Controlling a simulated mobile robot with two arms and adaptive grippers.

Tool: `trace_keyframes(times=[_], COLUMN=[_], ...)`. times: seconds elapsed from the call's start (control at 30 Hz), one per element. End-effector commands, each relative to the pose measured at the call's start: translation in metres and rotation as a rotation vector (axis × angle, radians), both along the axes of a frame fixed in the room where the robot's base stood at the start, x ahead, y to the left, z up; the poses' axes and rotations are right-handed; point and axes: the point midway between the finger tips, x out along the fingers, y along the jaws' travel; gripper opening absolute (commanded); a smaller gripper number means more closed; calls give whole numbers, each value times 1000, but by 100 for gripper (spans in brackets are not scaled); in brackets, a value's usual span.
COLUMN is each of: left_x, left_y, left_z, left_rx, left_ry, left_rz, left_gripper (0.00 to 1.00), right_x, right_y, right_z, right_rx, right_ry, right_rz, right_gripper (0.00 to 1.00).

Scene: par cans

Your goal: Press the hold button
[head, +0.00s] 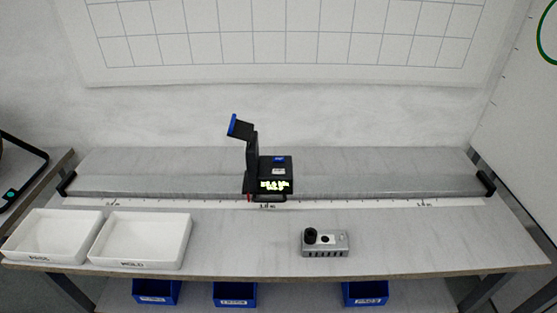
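A black device (270,176) stands at the middle of a long grey rail on the bench. Its lit display (274,186) shows yellow-green text too small to read. A small blue patch (278,158) sits on its top, with a pale label (278,170) below it. I cannot tell whether the blue patch is the hold button. An upright arm on the device's left carries a tilted black plate with a blue edge (233,125). Neither of my grippers is in view.
Two white trays (140,264) stand at the bench's front left; the right one reads HOLD. Blue bins (235,294) sit below. The bench's front right is clear.

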Motion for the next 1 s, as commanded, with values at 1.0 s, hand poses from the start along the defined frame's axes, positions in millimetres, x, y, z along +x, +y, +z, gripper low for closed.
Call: trace_keyframes(times=[1.0], left_x=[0], left_y=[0], left_z=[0], left_rx=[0], left_ry=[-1], left_rz=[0], left_gripper=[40], right_x=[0], right_y=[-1], right_z=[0], right_rx=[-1], right_ry=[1], right_rz=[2], right_gripper=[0])
